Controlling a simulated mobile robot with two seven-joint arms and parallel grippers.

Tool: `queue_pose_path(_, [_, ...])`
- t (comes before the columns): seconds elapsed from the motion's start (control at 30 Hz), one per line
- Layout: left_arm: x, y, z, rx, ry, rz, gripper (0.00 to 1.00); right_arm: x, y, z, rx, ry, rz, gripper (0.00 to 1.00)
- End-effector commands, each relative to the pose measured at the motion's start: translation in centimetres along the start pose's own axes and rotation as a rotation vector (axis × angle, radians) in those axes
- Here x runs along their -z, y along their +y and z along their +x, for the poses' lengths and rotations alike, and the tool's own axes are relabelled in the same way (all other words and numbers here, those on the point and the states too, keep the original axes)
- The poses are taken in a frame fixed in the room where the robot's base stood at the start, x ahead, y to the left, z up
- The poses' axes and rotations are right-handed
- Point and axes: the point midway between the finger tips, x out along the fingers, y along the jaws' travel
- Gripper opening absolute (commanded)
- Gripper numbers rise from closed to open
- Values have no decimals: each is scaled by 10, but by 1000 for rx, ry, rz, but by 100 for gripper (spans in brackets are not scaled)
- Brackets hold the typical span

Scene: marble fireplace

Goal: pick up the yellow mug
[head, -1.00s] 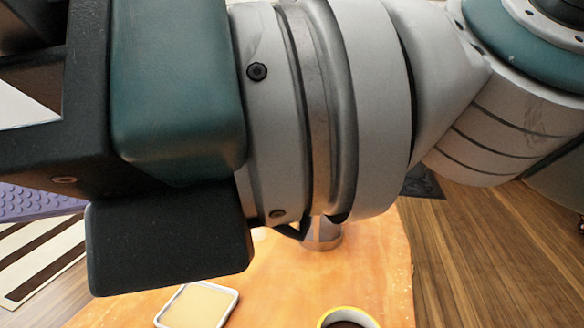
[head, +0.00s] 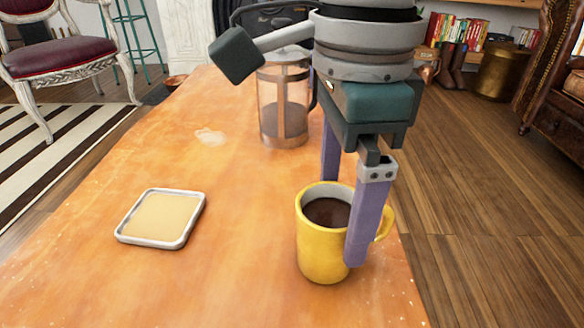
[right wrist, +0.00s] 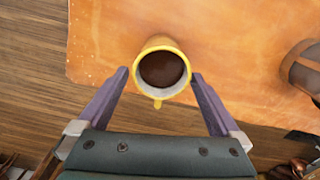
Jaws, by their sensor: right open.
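The yellow mug (head: 318,245) stands upright on the orange table near its right edge, with dark liquid inside and its handle at the right. My right gripper (head: 345,215) reaches down over the mug from above, open, with one purple finger in front of its right side and the other behind it. In the right wrist view the mug (right wrist: 160,92) lies between the two open fingertips (right wrist: 160,75), with a gap on each side, its handle towards the palm. The mug is not gripped. My left gripper is not in view.
A square tray-like coaster (head: 160,218) lies on the table (head: 225,285) left of the mug. A glass press with a copper frame (head: 283,110) stands behind, close to my right arm. A chair (head: 70,50) stands at the back left. The front left of the table is clear.

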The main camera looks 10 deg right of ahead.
Motion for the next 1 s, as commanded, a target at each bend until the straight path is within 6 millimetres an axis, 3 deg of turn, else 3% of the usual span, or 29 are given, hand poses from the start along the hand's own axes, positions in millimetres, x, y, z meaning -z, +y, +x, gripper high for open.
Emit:
queue_pose_path(0.03, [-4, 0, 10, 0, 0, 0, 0, 1, 0, 14, -2, 1, 1, 100])
queue_pose_path(0.2, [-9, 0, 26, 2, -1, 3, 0, 1, -1, 39, -3, -1, 0, 100])
queue_pose_path(0.47, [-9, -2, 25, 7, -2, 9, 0, 1, -1, 41, -1, -1, 0, 100])
queue_pose_path(1.0, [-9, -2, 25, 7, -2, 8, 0, 1, -1, 40, -1, -2, 0, 39])
